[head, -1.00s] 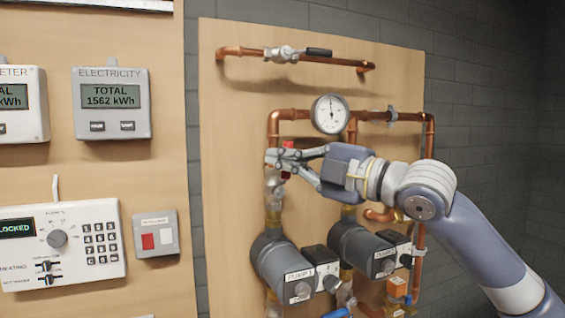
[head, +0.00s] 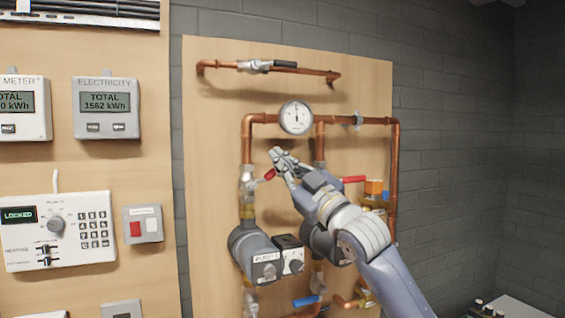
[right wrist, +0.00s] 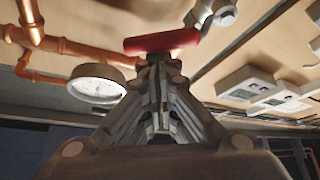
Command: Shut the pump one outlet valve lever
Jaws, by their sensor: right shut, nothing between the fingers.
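Pump one (head: 262,256) is the grey, labelled pump at the left on the wooden board. Its outlet valve (head: 247,181) sits above it on the copper pipe. The valve's red lever (head: 269,174) sticks out to the right and is partly hidden by my right gripper (head: 276,153). That gripper is shut and empty, its fingertips close to the lever. In the right wrist view the red lever (right wrist: 162,41) lies across just beyond the fingertips (right wrist: 160,62); I cannot tell whether they touch. The valve body (right wrist: 211,12) shows at its right end. My left gripper is not in view.
A pressure gauge (head: 296,117) is above my gripper. A second red lever (head: 353,180) is to the right, behind my arm. A blue lever (head: 306,301) is below. A control panel (head: 60,230) and meters hang at the left.

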